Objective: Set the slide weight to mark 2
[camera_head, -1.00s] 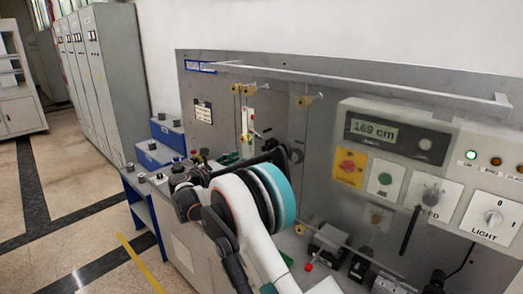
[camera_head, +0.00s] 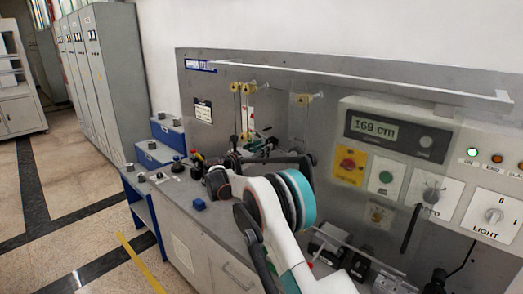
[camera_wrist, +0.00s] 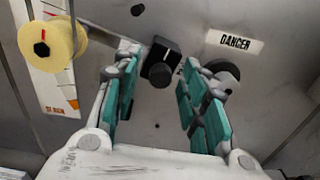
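In the wrist view a black block with a round knob (camera_wrist: 158,64) sits on the grey panel, between and beyond the fingertips of my gripper (camera_wrist: 158,88). I cannot tell for certain whether it is the slide weight. My gripper is open, its teal pads apart with nothing between them. A white scale plate (camera_wrist: 60,80) with an orange mark stands left of the fingers, partly behind a yellow roller (camera_wrist: 52,40); mark numbers are not readable. In the head view my gripper (camera_head: 262,143) is near the panel, just below the scale plate (camera_head: 249,115), partly hidden by my arm.
A dark round knob (camera_wrist: 222,77) sits under a DANGER label (camera_wrist: 235,42), close to the right finger. In the head view a control box (camera_head: 395,125) reads 169 cm at right. Small clamps (camera_head: 330,240) lie on the bench below. A long rail (camera_head: 360,80) crosses the panel top.

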